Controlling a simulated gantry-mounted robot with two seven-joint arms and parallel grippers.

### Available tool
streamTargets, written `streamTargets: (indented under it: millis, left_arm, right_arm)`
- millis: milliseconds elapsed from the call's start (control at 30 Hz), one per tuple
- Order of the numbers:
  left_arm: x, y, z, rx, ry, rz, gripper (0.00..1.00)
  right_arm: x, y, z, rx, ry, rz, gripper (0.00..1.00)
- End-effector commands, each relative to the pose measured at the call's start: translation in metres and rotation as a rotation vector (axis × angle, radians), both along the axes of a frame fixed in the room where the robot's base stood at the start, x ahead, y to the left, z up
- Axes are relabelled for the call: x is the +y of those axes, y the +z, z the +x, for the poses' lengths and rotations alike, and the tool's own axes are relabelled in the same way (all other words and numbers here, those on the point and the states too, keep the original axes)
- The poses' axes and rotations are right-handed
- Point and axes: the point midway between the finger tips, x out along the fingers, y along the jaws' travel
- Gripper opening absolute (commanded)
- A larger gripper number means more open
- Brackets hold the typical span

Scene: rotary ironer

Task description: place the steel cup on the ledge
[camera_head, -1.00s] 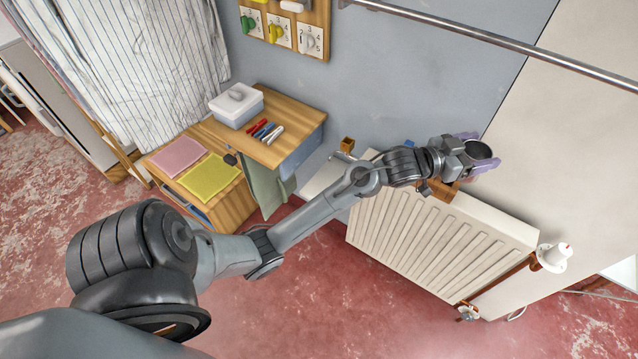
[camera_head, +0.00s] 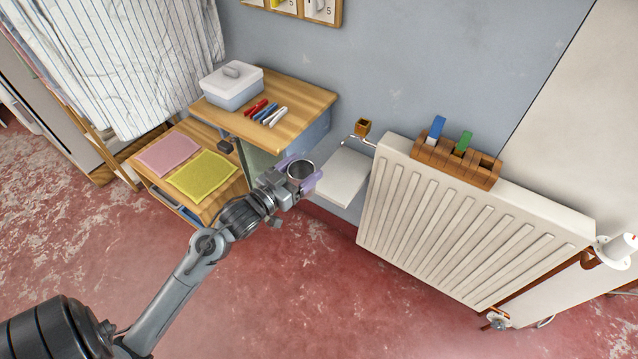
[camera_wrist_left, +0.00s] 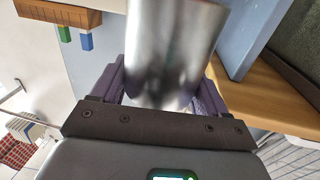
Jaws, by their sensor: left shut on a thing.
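The steel cup (camera_head: 301,174) is held in my left gripper (camera_head: 300,170), with its open mouth facing up in the head view. The purple fingers are on both sides of it. In the left wrist view the cup (camera_wrist_left: 178,45) fills the space between the fingers (camera_wrist_left: 162,85). A small pale ledge (camera_head: 346,177) juts from the wall left of the radiator. The cup is just left of this ledge in the head view, apart from it; the height between them is hard to judge. My right gripper is not in view.
A white radiator (camera_head: 465,235) stands right of the ledge, with a wooden rack (camera_head: 455,165) of coloured blocks on top. A small brass-coloured cup-shaped fitting (camera_head: 363,127) is behind the ledge. A wooden desk (camera_head: 300,92) with a lidded box (camera_head: 232,85) and pens is at left.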

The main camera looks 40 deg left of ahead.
Motion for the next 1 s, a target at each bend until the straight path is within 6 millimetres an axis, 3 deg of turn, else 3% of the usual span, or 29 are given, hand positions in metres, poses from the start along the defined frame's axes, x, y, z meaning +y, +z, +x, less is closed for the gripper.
streamTargets:
  millis: [33, 100, 233, 367, 1000]
  left_arm:
    - [0.001, -0.02, -0.005, 0.003, 0.003, -0.001, 0.43]
    - [0.002, -0.034, -0.01, 0.002, 0.004, 0.0, 0.43]
    - [0.003, -0.051, -0.016, 0.0, 0.005, 0.0, 0.43]
    - [0.003, -0.057, -0.008, -0.004, 0.005, 0.001, 0.43]
    - [0.01, -0.058, 0.138, -0.005, 0.004, 0.001, 0.43]
  right_arm:
    - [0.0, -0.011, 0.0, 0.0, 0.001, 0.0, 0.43]
    - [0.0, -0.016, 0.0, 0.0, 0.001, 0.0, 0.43]
    - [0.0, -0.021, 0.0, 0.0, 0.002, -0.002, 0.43]
    - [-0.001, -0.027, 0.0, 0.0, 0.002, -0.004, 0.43]
    - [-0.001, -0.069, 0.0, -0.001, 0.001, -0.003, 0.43]
